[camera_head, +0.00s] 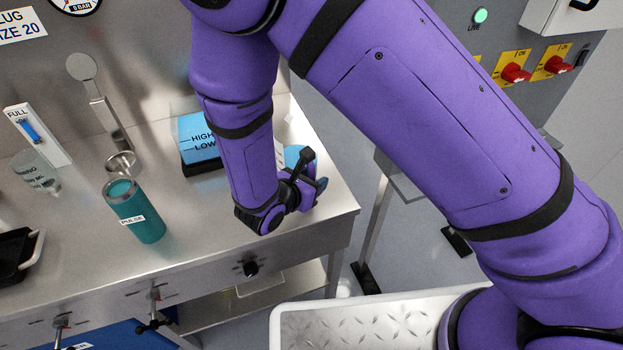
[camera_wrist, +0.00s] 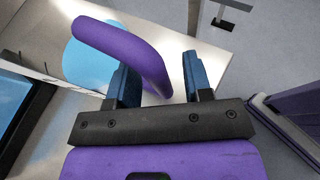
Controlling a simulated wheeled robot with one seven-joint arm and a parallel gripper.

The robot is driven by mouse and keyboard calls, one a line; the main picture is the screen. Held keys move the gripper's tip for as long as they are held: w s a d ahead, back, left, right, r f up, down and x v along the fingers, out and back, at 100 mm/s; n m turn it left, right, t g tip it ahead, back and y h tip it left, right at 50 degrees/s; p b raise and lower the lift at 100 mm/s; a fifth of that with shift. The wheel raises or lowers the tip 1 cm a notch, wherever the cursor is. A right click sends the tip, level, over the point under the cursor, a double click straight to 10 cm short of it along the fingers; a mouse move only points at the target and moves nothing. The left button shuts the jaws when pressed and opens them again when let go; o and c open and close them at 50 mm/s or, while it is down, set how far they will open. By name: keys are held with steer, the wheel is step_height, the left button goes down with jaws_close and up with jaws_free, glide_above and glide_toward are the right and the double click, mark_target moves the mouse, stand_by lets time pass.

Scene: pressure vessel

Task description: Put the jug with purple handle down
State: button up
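The jug (camera_wrist: 88,66) shows in the wrist view at the upper left, with light blue inside and a purple handle (camera_wrist: 128,45) arching toward my gripper. My gripper (camera_wrist: 160,78) has its two blue fingers apart, one on each side of the handle. A gap shows between the handle and the right finger; contact with the left finger is unclear. In the head view, my gripper (camera_head: 308,184) is low over the right end of the metal bench (camera_head: 205,240). The jug (camera_head: 293,156) is mostly hidden behind it and appears to stand on the bench.
A blue block marked HIGH and LOW (camera_head: 196,135) lies left of my forearm. A teal PULSE cup (camera_head: 136,212), a clear beaker (camera_head: 36,172) and a FULL stand (camera_head: 38,135) are farther left. The bench's right edge is close to my gripper. A white crate (camera_head: 385,300) stands below.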

steer(key=shift+s+a+r, duration=0.1)
steer(key=shift+r, duration=0.1)
steer(key=v, duration=1.1)
steer(key=shift+s+a+r, duration=0.15)
steer(key=shift+s, duration=0.1)
steer(key=shift+r, duration=0.1)
steer(key=w+d+r+m+g+y, duration=0.2)
steer(key=d+r+m+g, duration=0.7)
steer(key=d+r+m, duration=0.85)
steer(key=s+d+r+m+t+y, duration=0.4)
steer(key=s+d+r+m+y, duration=0.2)
steer(key=s+d+r+m, duration=0.4)
steer(key=s+d+r, duration=0.2)
steer(key=d+r, duration=0.2)
steer(key=d, duration=0.2)
steer(key=shift+s+y, duration=0.2)
steer(key=shift+y, duration=0.2)
